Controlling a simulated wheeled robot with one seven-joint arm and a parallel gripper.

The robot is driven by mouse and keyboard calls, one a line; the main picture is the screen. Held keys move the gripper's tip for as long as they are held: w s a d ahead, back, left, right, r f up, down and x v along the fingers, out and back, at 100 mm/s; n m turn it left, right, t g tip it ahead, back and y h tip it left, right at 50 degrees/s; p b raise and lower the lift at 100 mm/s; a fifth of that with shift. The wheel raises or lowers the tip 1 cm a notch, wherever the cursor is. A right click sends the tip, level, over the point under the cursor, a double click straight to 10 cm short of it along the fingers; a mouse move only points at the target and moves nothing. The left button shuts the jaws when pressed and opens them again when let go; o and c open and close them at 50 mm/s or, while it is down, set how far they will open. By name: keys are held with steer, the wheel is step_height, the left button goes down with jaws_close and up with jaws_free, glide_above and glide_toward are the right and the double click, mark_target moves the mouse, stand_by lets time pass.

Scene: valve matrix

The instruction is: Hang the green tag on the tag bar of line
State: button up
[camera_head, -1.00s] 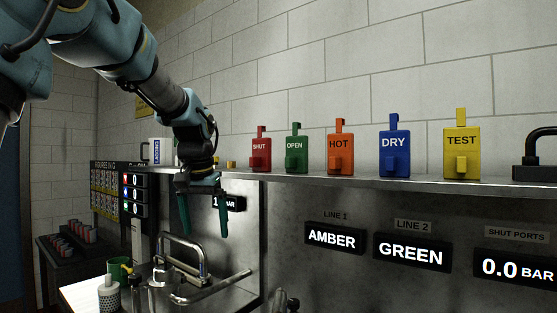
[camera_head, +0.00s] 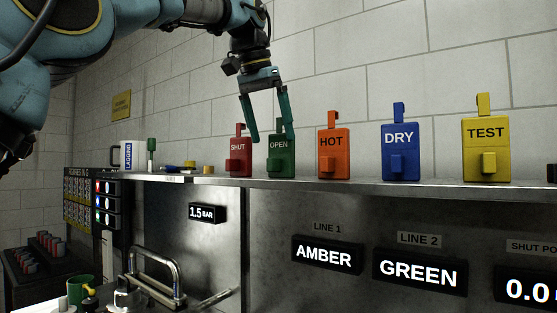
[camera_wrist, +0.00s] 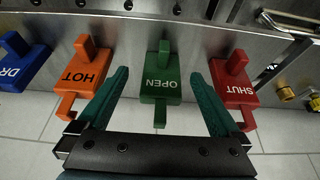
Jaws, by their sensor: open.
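The green tag (camera_head: 281,158), marked OPEN, stands upright on the steel shelf between the red SHUT tag (camera_head: 238,158) and the orange HOT tag (camera_head: 333,152). My gripper (camera_head: 271,139) is open and empty, pointing down at the green tag. In the wrist view the green tag (camera_wrist: 160,80) lies centred between the two spread fingers (camera_wrist: 160,95), with no visible contact. In the head view one finger partly covers the green tag's top. I cannot make out a tag bar for certain in these views.
The blue DRY tag (camera_head: 400,150) and yellow TEST tag (camera_head: 486,145) stand farther right on the shelf. Below, the panel has an AMBER display (camera_head: 327,255) under LINE 1 and a GREEN display (camera_head: 419,271) under LINE 2. A bent metal handle (camera_head: 158,275) sits lower left.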

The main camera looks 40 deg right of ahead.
mark_target(275, 159)
steer(key=shift+p+x, duration=0.3)
steer(key=shift+x, duration=3.2)
steer(key=shift+w+a, duration=0.1)
steer(key=shift+w, duration=0.1)
steer(key=shift+c, duration=0.4)
steer(key=c, duration=1.5)
steer(key=shift+o, duration=0.2)
steer(key=shift+r, duration=0.1)
